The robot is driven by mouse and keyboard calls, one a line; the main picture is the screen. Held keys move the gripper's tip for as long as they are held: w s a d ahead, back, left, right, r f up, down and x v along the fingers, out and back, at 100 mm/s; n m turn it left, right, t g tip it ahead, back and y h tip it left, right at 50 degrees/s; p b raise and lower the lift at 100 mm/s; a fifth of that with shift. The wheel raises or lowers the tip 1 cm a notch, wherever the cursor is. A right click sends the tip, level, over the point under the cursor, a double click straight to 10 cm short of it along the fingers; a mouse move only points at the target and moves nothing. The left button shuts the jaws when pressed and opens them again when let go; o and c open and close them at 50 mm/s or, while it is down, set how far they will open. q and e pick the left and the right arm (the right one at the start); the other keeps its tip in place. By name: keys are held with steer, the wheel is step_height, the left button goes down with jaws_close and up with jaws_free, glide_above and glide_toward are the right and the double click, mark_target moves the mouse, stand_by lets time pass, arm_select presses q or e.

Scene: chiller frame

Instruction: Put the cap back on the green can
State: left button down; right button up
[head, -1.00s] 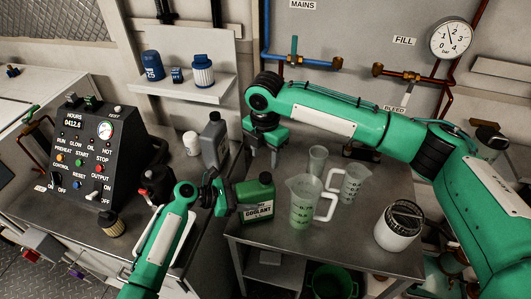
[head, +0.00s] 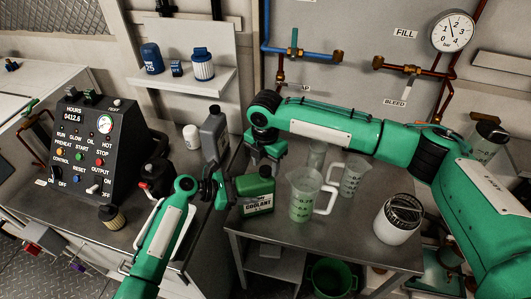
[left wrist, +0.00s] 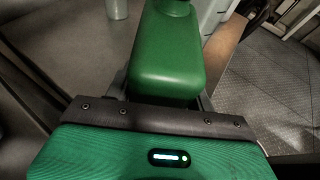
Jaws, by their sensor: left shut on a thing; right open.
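The green coolant can (head: 254,194) stands upright at the left edge of the metal table. My left gripper (head: 222,188) is shut on it from the left side. In the left wrist view the can (left wrist: 168,60) sits between the fingers of my left gripper (left wrist: 166,100). A small dark piece (head: 265,172) shows at the can's top; I cannot tell whether it is the cap or the bare neck. My right gripper (head: 265,160) is open, fingers pointing down, just above and behind the can's top. I cannot make out a separate loose cap.
Clear measuring jugs (head: 303,195) stand right of the can, and a white jar with a dark lid (head: 398,220) farther right. A grey bottle (head: 214,135) is behind my left gripper. The control box (head: 88,145) stands at left.

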steer(key=shift+f, duration=0.75)
steer(key=c, duration=1)
steer(key=m, duration=1.1)
steer(key=shift+m, duration=0.3)
steer(key=o, duration=1.1)
steer(key=shift+r, duration=2.25)
